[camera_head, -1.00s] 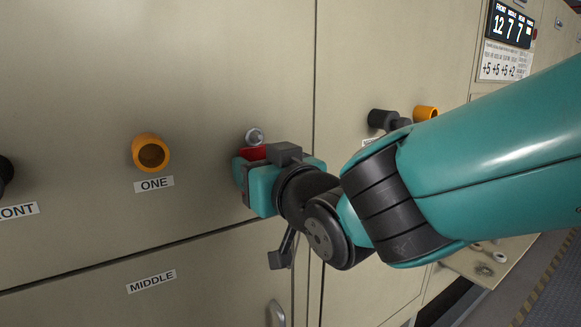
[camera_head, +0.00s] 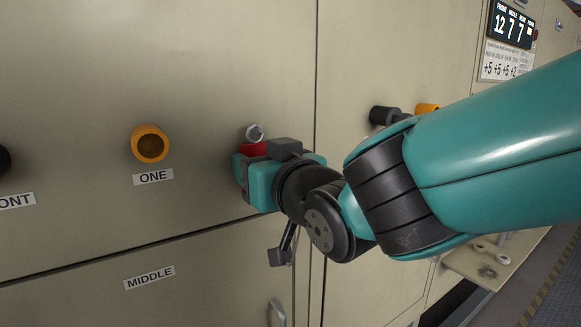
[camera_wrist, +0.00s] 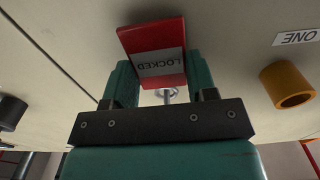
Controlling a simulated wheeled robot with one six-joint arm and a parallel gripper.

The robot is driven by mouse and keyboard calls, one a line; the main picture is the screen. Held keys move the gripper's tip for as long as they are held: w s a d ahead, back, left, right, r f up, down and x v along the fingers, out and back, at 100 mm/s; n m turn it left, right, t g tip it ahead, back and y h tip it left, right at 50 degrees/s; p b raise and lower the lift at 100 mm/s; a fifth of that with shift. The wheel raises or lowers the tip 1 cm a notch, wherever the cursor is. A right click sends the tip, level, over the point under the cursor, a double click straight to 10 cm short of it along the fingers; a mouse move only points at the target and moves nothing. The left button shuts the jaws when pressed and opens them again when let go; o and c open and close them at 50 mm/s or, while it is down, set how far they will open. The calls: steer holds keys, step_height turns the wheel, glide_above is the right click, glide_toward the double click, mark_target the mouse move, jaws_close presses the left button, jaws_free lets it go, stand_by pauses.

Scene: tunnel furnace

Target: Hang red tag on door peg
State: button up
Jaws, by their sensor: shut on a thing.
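The red tag (camera_wrist: 152,42), with a grey band reading LOCKED, is held between the fingers of my gripper (camera_wrist: 162,85) in the wrist view. In the head view only a red strip of the tag (camera_head: 252,149) shows, above my gripper (camera_head: 243,174). The silver door peg (camera_head: 255,133) sticks out of the beige door just above the tag. In the wrist view the peg (camera_wrist: 168,95) shows between the fingers, close to the tag's edge. I cannot tell whether the tag touches the peg or is around it.
An orange socket (camera_head: 150,144) labelled ONE is on the door to the left. A black knob (camera_head: 383,115) and another orange socket (camera_head: 427,109) are on the panel to the right. A door handle (camera_head: 276,313) is below my gripper. The door face around the peg is flat and clear.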

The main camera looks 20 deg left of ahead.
steer(key=o, duration=1)
steer(key=shift+s+d, duration=0.1)
steer(key=b+v, duration=0.7)
steer(key=v, duration=1)
steer(key=w+d+f+m+g+h, duration=0.2)
steer(key=w+d+f+g+h, duration=0.15)
steer(key=d+f+h, duration=0.6)
steer(key=s+d+f+g, duration=0.4)
steer(key=s+f, duration=0.1)
steer(key=s+d+f+m+g, duration=0.1)
steer(key=s+d+f+g, duration=0.3)
steer(key=s+d+f, duration=0.1)
steer(key=shift+s+d+f, duration=0.1)
steer(key=shift+d+f, duration=0.2)
